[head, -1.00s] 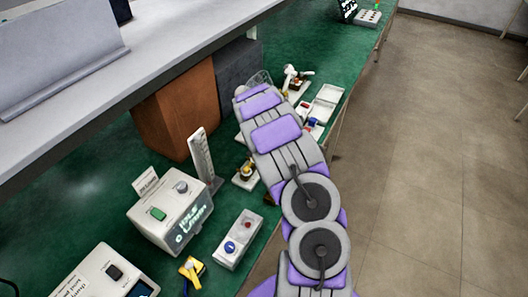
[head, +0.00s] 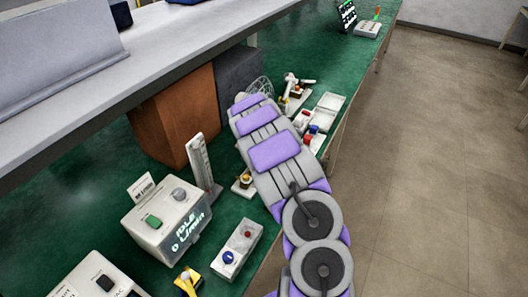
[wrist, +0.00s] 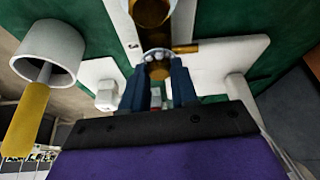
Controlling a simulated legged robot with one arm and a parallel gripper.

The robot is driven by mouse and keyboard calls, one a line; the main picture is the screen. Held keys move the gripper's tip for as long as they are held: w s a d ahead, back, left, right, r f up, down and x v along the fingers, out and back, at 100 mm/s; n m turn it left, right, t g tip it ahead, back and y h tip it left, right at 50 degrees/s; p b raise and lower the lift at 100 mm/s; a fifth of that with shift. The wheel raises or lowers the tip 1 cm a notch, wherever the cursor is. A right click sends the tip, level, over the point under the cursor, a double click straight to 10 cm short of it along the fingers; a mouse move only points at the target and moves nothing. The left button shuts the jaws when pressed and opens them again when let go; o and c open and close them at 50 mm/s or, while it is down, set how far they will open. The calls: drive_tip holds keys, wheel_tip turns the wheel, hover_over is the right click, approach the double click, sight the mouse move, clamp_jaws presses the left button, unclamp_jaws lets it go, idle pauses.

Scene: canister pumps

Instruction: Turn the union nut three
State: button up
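In the wrist view, my gripper (wrist: 159,80) shows two dark blue fingers standing apart. A round brass fitting with a pale ring of small knobs (wrist: 158,64), possibly a union nut, lies at the fingertips, between or just beyond them. I cannot tell whether the fingers touch it. A darker brass cylinder (wrist: 150,11) is above it, on a pale mount. No number three is readable on any nut. In the head view, my arm hides the gripper and most of what is at its tip.
A white cup-like part (wrist: 48,50) and a yellow rod (wrist: 25,120) are at left in the wrist view. On the green bench (head: 75,195) stand a white meter box (head: 165,225), an upright scale (head: 200,160), a button box (head: 238,247) and white trays (head: 328,110). A grey shelf (head: 140,60) overhangs it.

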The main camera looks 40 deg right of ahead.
drive_tip(key=o, duration=0.4)
drive_tip(key=p+v, duration=0.4)
drive_tip(key=v, duration=1.3)
drive_tip(key=shift+r, duration=0.1)
